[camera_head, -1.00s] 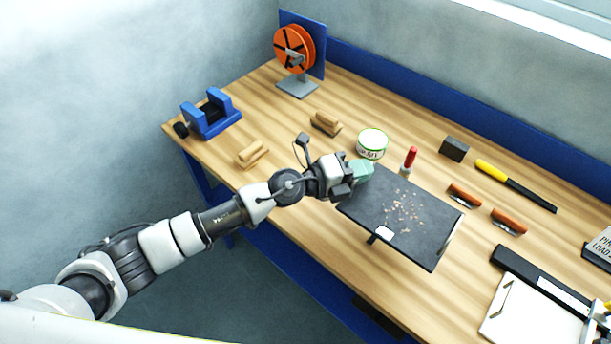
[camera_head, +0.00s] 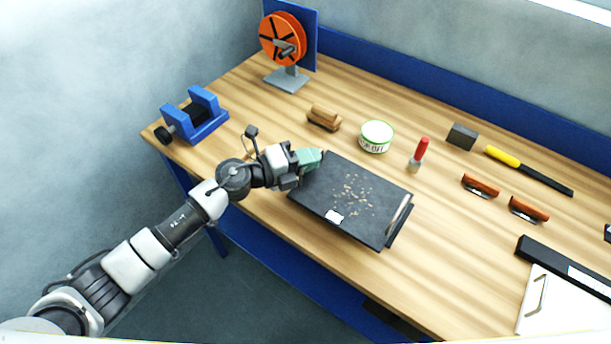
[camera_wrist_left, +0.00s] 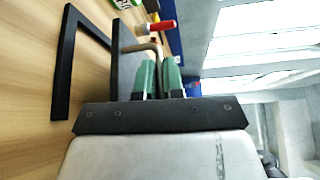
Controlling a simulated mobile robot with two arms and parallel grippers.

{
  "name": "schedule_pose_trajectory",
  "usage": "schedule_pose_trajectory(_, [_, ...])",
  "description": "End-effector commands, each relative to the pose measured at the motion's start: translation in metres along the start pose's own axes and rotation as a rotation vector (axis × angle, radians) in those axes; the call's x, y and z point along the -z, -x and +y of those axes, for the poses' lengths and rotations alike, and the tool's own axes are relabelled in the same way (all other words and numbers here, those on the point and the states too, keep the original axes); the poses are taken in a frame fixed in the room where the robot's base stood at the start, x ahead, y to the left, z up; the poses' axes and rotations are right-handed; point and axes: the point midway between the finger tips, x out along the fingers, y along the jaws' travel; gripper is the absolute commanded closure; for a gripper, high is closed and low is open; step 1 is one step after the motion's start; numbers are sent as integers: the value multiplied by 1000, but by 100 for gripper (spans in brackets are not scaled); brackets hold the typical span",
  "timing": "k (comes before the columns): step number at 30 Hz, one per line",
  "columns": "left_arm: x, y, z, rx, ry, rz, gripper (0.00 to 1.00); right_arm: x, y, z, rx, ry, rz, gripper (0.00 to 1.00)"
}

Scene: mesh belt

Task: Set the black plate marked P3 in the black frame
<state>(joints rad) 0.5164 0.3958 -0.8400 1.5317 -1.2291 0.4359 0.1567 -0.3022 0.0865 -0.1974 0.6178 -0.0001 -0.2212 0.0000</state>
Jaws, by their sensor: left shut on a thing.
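The black plate (camera_head: 365,222), speckled with tan bits, is held nearly flat by my left gripper (camera_head: 318,158) at its far left corner. Its small white label (camera_head: 334,216) is too small to read.
A white-green tin (camera_head: 376,136) and a red-handled tool (camera_head: 419,154) stand behind the plate. Two orange-handled tools (camera_head: 481,185) (camera_head: 529,209) lie to its right. A blue stand (camera_head: 193,116) and an orange reel (camera_head: 282,40) are far left.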

Motion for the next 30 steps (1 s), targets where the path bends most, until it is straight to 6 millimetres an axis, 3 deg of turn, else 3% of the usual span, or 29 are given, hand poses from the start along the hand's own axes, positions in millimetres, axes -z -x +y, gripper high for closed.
schedule_pose_trajectory(5, [-5, 7, 7, 5, 3, -1, 100, 5, -2, -2, 2, -1, 9, 57])
schedule_pose_trajectory(14, [0, 4, 42, 6, 4, -1, 100, 6, -7, -10, 12, -2, 11, 57])
schedule_pose_trajectory(26, [0, 3, 47, 5, 1, 0, 100, 5, -10, -9, 11, 0, 10, 57])
schedule_pose_trajectory(27, [1, 4, 50, 1, -1, 0, 90, 4, -10, -8, 10, 0, 9, 57])
schedule_pose_trajectory(30, [1, 4, 49, 1, -1, 0, 75, 4, -9, -6, 8, 1, 8, 57])
